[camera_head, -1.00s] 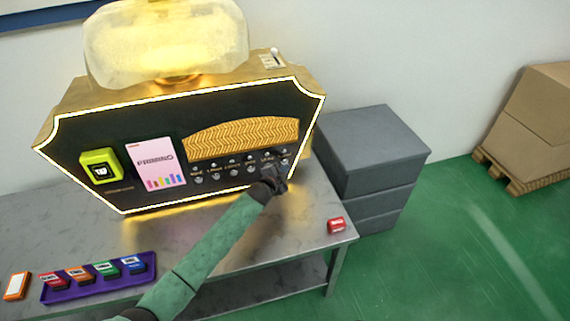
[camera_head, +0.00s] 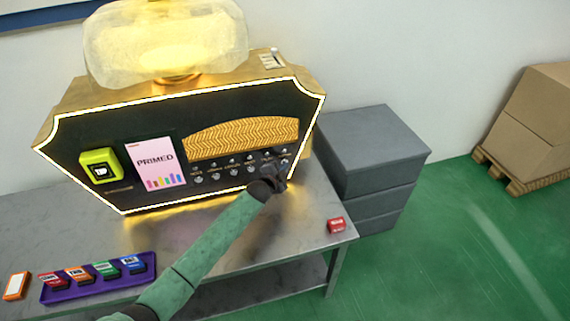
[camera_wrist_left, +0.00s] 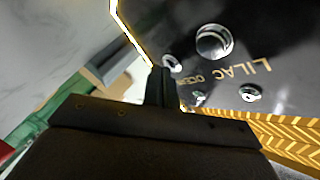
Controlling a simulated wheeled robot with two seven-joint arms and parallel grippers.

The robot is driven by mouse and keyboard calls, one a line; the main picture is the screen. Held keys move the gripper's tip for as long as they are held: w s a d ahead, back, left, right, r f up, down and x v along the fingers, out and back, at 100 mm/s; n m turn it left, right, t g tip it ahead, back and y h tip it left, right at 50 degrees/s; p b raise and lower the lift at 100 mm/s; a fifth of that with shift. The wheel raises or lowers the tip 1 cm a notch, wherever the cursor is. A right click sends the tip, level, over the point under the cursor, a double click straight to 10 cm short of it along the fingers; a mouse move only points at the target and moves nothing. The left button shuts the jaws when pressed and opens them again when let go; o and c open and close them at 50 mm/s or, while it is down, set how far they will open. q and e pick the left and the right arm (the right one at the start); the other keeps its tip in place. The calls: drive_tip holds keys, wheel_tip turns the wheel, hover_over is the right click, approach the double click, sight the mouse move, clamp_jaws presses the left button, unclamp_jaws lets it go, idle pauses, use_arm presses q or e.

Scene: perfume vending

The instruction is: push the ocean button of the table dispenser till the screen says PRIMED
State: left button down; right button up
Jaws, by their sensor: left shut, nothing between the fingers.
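The table dispenser (camera_head: 240,112) has a dark front with a glowing edge. Its screen (camera_head: 155,161) reads PRIMED above coloured bars. A row of round buttons runs along the lower right of the front. My left gripper (camera_head: 283,172) is shut and empty at the right end of this row, covering part of it. In the left wrist view, its fingertips (camera_wrist_left: 160,78) are at the ocean button (camera_wrist_left: 172,62), which is partly hidden beside the OCEAN label. I cannot tell whether they touch it. The larger lilac button (camera_wrist_left: 214,41) is clear beside it. My right gripper is not in view.
A purple tray (camera_head: 95,293) with several coloured cartridges lies on the table's left, beside an orange-and-white block (camera_head: 16,286). A small red block (camera_head: 336,225) sits near the table's right edge. A grey drawer cabinet (camera_head: 370,150) stands right of the dispenser.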

use_arm(q)
drive_tip(key=shift+s, duration=0.1)
idle(0.5)
drive_tip(key=shift+s+d+p, duration=0.25)
drive_tip(key=shift+s+p, duration=0.2)
drive_tip(key=shift+s, duration=0.2)
drive_tip(key=s, duration=0.1)
drive_tip(key=s+d+p, duration=0.1)
drive_tip(key=s, duration=0.1)
drive_tip(key=s+p, duration=0.1)
drive_tip(key=shift+s+d, duration=0.25)
drive_tip(key=shift+s, duration=0.15)
idle(0.7)
